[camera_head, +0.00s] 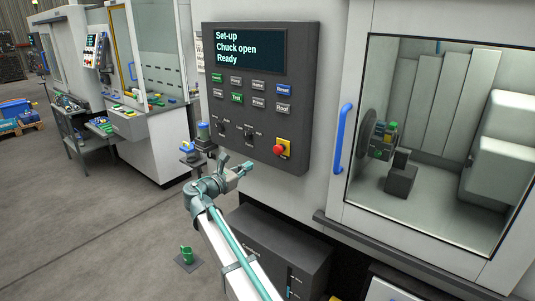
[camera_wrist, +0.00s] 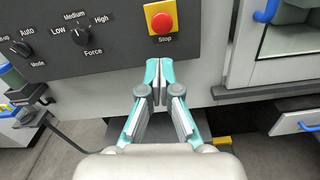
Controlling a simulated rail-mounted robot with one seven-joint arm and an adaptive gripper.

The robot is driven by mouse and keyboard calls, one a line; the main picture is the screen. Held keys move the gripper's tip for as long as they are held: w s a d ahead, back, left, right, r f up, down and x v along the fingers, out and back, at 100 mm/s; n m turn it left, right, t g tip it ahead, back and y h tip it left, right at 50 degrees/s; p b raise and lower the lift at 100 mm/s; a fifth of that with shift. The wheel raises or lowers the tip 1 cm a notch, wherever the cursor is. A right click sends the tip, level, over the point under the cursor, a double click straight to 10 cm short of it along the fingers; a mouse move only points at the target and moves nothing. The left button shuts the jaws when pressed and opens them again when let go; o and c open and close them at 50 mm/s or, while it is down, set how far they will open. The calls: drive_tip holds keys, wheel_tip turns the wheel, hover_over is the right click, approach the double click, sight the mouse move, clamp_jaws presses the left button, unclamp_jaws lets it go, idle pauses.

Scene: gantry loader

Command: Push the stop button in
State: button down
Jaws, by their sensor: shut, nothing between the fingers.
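The stop button (camera_head: 279,149) is a round red knob on a yellow square plate at the lower right of the dark control panel (camera_head: 299,100). In the wrist view the red stop button (camera_wrist: 162,22) is at the top, with "Stop" printed under its plate. My gripper (camera_head: 247,167) is left of and below the button in the head view. In the wrist view my gripper (camera_wrist: 157,64) has its teal fingertips together and empty, pointing at the panel below the button. A gap shows between the fingertips and the button in the picture.
The display (camera_head: 243,49) reads "Set-up, Chuck open, Ready". Several labelled buttons and two dark knobs sit left of the stop button. A blue door handle (camera_head: 342,139) stands right of the panel. A dark box (camera_head: 280,250) is below, and a ledge (camera_head: 400,243) runs under the window.

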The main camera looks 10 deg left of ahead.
sight(276, 150)
drive_tip(key=shift+d+r+n, duration=0.1)
drive_tip(key=shift+n, duration=0.6)
drive_tip(key=shift+w+d, duration=0.1)
drive_tip(key=p+x, duration=0.4)
drive_tip(key=x, duration=0.8)
drive_tip(key=shift+w+d, duration=0.15)
drive_tip(key=shift+w, duration=0.2)
drive_tip(key=shift+w+d, duration=0.3)
drive_tip(key=shift+w, duration=0.1)
